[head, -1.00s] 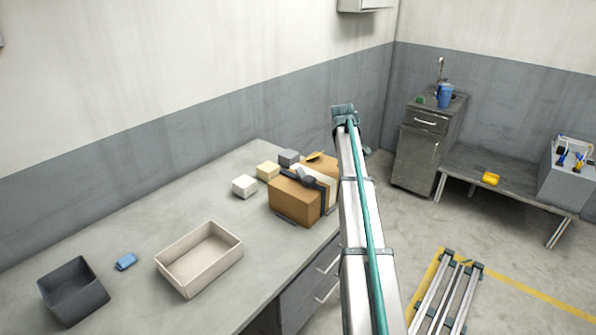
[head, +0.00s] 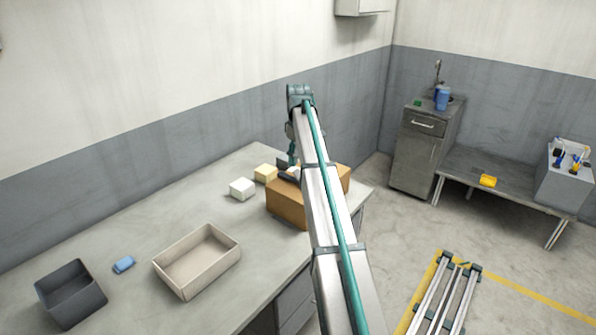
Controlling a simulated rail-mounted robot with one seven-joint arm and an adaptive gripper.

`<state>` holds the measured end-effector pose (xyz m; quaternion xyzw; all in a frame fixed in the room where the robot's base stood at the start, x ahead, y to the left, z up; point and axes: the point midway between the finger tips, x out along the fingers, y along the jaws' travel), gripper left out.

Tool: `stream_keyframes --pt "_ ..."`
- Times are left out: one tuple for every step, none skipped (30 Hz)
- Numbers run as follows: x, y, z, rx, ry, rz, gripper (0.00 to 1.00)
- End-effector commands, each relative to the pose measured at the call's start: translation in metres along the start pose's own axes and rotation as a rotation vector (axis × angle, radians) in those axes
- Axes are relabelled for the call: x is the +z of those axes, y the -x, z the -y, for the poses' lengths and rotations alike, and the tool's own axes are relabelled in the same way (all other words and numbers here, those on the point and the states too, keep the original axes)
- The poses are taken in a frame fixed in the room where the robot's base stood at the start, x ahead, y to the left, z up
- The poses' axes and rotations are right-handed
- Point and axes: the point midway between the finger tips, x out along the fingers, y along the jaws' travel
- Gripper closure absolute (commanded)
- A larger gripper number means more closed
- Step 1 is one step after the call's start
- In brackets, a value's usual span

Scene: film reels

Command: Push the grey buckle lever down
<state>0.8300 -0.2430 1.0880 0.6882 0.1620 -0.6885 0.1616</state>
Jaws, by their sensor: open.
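A brown cardboard box (head: 287,206) stands on the workbench near its right end. My arm crosses in front of it and hides much of its top and right side. A dark strap and grey buckle lever sit on the box top, but here they are mostly hidden, so I cannot tell the lever's angle. My gripper (head: 291,162) hangs down from the arm's end over the back left part of the box top. It is small and partly hidden, with its jaws open. I cannot tell whether it touches the buckle.
Further left are a beige tray (head: 158,266), a blue item (head: 124,264) and a dark grey bin (head: 103,296). The bench (head: 140,225) between wall and tray is clear.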

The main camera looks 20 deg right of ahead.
Motion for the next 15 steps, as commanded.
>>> stream_keyframes --pt "0.002 -0.009 0.001 -0.002 0.000 0.002 0.42" --pt "0.002 -0.014 0.001 -0.002 0.000 0.002 0.42" --pt "0.002 -0.021 0.001 -0.001 0.000 0.002 0.42" --pt "0.001 -0.026 0.001 -0.001 0.000 0.002 0.42" --pt "0.001 -0.031 0.001 -0.001 0.000 0.002 0.42" --pt "0.002 -0.036 0.001 -0.001 0.000 0.002 0.42" --pt "0.002 -0.041 0.001 -0.001 0.000 0.001 0.42" --pt "0.001 -0.044 0.001 0.000 0.000 0.001 0.42" --pt "0.001 -0.049 0.001 -0.001 0.000 0.001 0.42" --pt "0.001 -0.052 0.001 -0.001 0.000 0.001 0.42" --pt "0.001 -0.055 0.000 -0.001 0.000 0.001 0.42" --pt "0.001 -0.058 0.000 0.000 0.000 0.001 0.42" --pt "0.001 -0.060 0.000 0.000 0.000 0.000 0.42" --pt "0.001 -0.061 0.000 0.000 0.000 0.000 0.42" --pt "0.001 -0.063 0.000 0.001 0.000 0.000 0.42"
